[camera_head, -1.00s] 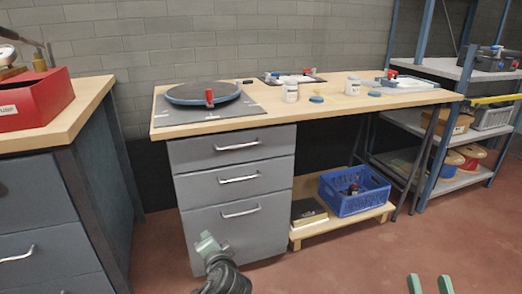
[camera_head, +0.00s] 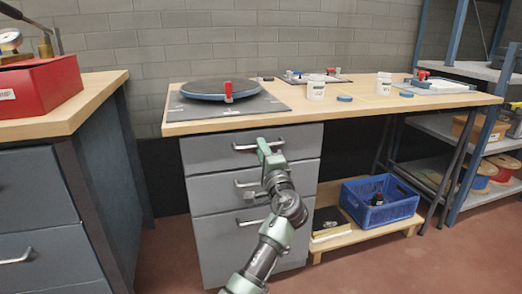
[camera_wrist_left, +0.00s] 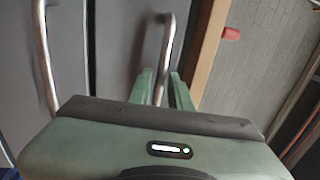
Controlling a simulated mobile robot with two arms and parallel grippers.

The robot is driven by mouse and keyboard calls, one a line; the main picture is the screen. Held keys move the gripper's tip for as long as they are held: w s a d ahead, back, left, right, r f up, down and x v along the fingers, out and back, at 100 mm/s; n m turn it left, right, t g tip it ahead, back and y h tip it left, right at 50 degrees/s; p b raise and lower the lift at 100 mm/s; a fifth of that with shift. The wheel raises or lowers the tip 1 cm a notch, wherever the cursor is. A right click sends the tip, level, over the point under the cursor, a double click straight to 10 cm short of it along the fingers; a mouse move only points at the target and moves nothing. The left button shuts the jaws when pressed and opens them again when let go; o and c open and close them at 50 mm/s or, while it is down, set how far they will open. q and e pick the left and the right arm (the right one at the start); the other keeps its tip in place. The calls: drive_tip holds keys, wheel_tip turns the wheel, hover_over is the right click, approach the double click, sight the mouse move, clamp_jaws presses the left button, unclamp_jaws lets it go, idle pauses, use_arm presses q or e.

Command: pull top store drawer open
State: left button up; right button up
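The top drawer (camera_head: 210,152) of the grey drawer unit under the workbench looks shut, flush with the drawers below. Its bar handle (camera_head: 240,147) is partly hidden behind my left gripper (camera_head: 264,150). In the left wrist view the top handle (camera_wrist_left: 167,45) runs between the two green fingertips of my left gripper (camera_wrist_left: 163,88). Gaps show on both sides of the bar, so the gripper is open around it. The middle drawer's handle (camera_wrist_left: 43,55) is further left in that view. My right gripper is out of view.
The wooden worktop (camera_head: 300,117) juts out above the drawers and carries a round dark plate (camera_head: 215,86) and several jars. A blue crate (camera_head: 380,205) stands on a low shelf to the right. Another cabinet (camera_head: 35,200) stands at the left. Red floor is clear in front.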

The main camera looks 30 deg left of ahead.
use_arm(q)
drive_tip(key=shift+x, duration=0.9)
clamp_jaws()
idle(0.8)
